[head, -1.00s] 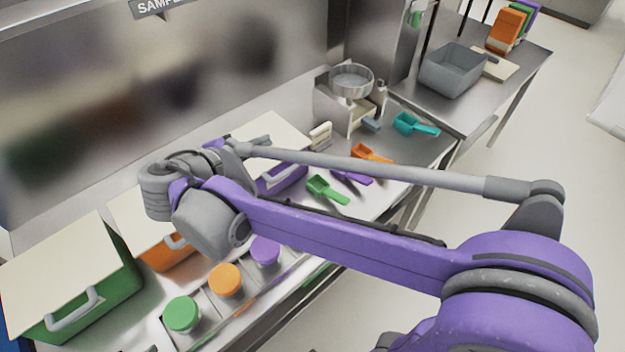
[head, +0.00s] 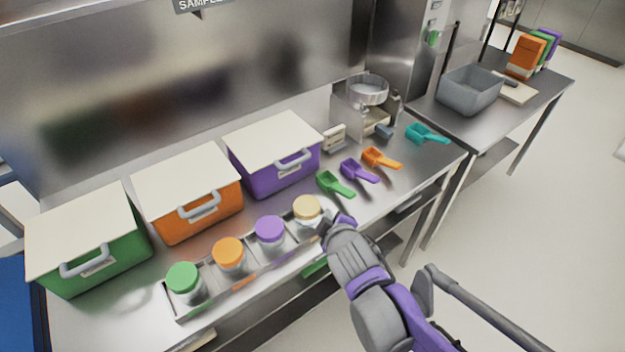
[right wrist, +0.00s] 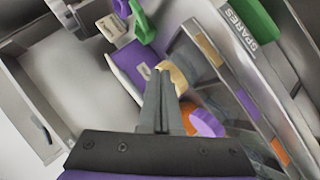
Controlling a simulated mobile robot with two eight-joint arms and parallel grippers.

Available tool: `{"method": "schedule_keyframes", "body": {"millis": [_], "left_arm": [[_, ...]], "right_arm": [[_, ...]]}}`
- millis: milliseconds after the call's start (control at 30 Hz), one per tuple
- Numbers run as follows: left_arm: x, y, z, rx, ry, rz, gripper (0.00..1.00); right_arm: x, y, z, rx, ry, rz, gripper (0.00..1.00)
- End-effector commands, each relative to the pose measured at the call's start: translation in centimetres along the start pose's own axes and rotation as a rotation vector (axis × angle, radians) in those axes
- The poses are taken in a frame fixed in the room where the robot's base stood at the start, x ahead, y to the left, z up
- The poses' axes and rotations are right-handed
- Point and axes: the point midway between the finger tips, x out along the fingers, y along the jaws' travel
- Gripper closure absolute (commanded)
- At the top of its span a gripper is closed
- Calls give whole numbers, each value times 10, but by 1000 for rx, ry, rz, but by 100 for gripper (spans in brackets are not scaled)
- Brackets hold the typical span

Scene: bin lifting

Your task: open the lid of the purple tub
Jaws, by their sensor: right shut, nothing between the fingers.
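The purple tub (head: 262,180) stands on the steel counter, right of the orange tub. Its flat cream lid (head: 273,139) lies shut on top, and a grey handle (head: 294,160) is on its front. My right gripper (head: 328,224) is at the counter's front edge, beside the tan-lidded jar and in front of the purple tub, apart from it. In the right wrist view its fingers (right wrist: 160,70) are together with nothing between them. The tan jar lid (right wrist: 176,76) shows just beyond the fingertips. My left gripper is not in view.
An orange tub (head: 195,215) and a green tub (head: 100,262) stand to the left. A rack (head: 240,293) of lidded jars runs along the front edge. Green (head: 335,185), purple (head: 358,171) and orange (head: 381,158) scoops lie to the right, near a sieve device (head: 366,92).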

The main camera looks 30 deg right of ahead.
Motion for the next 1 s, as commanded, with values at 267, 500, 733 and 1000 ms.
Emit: {"method": "schedule_keyframes", "body": {"millis": [267,500,733,1000], "left_arm": [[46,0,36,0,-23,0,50],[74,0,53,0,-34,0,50],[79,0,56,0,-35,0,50],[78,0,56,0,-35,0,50]], "right_arm": [[60,79,4,-996,96,520,100],[89,63,11,-1880,109,849,100],[97,46,15,-2127,130,940,100],[125,54,-14,-2131,135,945,100]]}}
